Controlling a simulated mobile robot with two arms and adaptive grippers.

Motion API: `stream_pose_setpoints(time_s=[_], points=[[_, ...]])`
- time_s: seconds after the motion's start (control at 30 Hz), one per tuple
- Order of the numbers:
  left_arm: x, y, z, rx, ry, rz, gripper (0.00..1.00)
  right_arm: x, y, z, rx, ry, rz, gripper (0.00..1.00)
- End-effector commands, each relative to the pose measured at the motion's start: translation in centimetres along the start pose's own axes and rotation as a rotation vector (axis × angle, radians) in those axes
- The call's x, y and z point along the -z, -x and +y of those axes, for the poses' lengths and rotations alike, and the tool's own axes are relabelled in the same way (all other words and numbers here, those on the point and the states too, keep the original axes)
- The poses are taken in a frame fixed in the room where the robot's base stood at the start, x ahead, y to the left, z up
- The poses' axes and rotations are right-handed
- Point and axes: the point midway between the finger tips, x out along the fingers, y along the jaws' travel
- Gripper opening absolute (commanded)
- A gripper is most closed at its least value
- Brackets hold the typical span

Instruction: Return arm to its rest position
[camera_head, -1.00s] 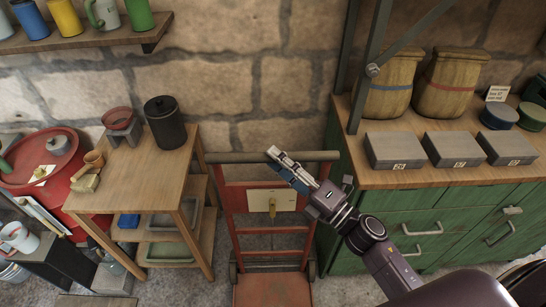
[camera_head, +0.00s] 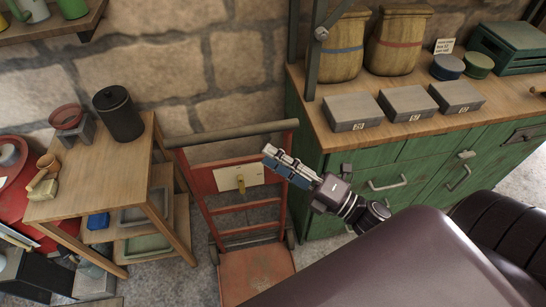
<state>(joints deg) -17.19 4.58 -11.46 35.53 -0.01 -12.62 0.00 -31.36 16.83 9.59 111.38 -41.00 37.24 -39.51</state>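My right gripper (camera_head: 268,158) shows in the middle of the head view, at the end of my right arm that comes in from the lower right. It points to the upper left, in front of the red hand truck. Its fingers lie close together in the picture, and I cannot tell whether they are open or shut. I see no object held in it. A large dark part of my arm fills the lower right. My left gripper is not in view.
A red hand truck (camera_head: 256,270) stands by the stone wall. To its right is a green cabinet (camera_head: 400,164) with grey boxes (camera_head: 408,103) and two sacks (camera_head: 398,38) on top. To its left is a wooden table (camera_head: 110,178) with a black canister (camera_head: 117,112).

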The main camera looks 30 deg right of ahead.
Motion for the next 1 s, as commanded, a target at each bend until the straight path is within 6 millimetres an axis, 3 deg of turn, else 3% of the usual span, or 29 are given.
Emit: stream_pose_setpoints(time_s=[0.4, 0.47, 0.53, 0.67, 0.77, 0.87, 1.0], points=[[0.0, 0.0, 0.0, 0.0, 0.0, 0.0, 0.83, 0.0, 0.0, -0.1, 0.002, -0.003, -0.002, 0.37], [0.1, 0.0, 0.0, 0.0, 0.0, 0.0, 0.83, -0.2, 0.1, -0.8, 0.012, -0.023, -0.013, 0.37], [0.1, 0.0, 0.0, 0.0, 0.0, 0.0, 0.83, -0.7, 0.3, -2.7, 0.043, -0.077, -0.047, 0.37], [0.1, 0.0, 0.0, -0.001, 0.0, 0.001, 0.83, -1.8, 1.9, -9.8, 0.155, -0.282, -0.169, 0.37], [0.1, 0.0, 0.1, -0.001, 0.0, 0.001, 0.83, -1.9, 4.3, -17.1, 0.271, -0.484, -0.296, 0.37], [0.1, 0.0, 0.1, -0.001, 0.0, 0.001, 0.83, -0.7, 7.4, -24.1, 0.389, -0.675, -0.426, 0.37], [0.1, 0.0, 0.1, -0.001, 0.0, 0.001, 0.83, 2.6, 12.9, -32.7, 0.557, -0.912, -0.611, 0.37]])
